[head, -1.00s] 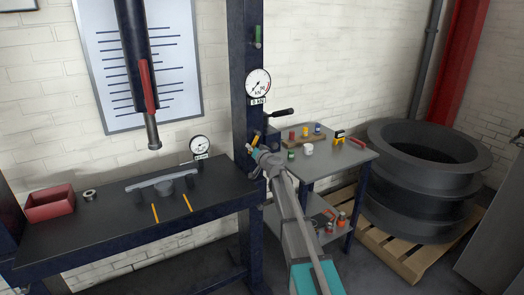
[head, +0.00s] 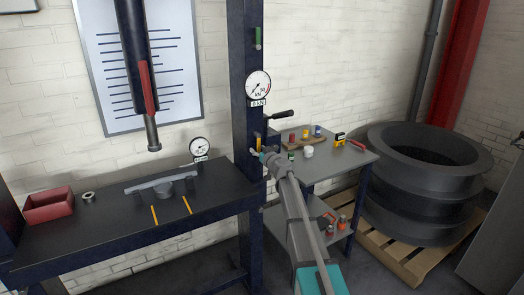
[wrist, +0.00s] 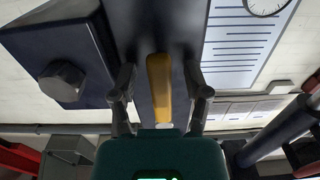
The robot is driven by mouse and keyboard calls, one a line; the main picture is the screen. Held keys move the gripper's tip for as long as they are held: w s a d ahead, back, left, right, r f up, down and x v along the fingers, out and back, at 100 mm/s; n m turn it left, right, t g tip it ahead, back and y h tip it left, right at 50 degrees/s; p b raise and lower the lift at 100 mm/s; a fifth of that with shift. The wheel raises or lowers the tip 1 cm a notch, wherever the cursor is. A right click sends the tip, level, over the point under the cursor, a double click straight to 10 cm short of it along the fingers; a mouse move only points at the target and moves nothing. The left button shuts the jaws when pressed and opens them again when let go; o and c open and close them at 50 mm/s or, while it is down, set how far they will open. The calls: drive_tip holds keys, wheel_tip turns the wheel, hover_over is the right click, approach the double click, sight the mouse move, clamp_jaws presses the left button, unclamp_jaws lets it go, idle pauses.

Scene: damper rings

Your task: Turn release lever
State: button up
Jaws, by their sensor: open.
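The yellow lever (head: 258,144) stands nearly upright on the dark blue press column (head: 244,95), below the round gauge. It also shows in the wrist view (wrist: 160,88), running lengthwise in the middle of the picture. My gripper (head: 260,155) is at the column beside the lever. In the wrist view my gripper (wrist: 160,78) is open, with one finger on each side of the lever and a visible gap on both sides. The lever's lower end is close to my gripper's palm. The head view shows the fingertips too small to make out.
A black-gripped handle (head: 280,114) sticks out right of the column, above my gripper. The gauge (head: 258,85) is higher up. The press table (head: 110,235) lies left, with a red bin (head: 48,206). A small cart (head: 345,158) with parts stands right.

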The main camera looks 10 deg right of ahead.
drive_tip(key=shift+s+d, duration=0.1)
drive_tip(key=shift+s, duration=0.2)
drive_tip(key=shift+s+d, duration=0.2)
drive_tip(key=shift+s, duration=0.4)
drive_tip(key=shift+s, duration=0.1)
idle(0.4)
drive_tip(key=v, duration=0.6)
idle(0.5)
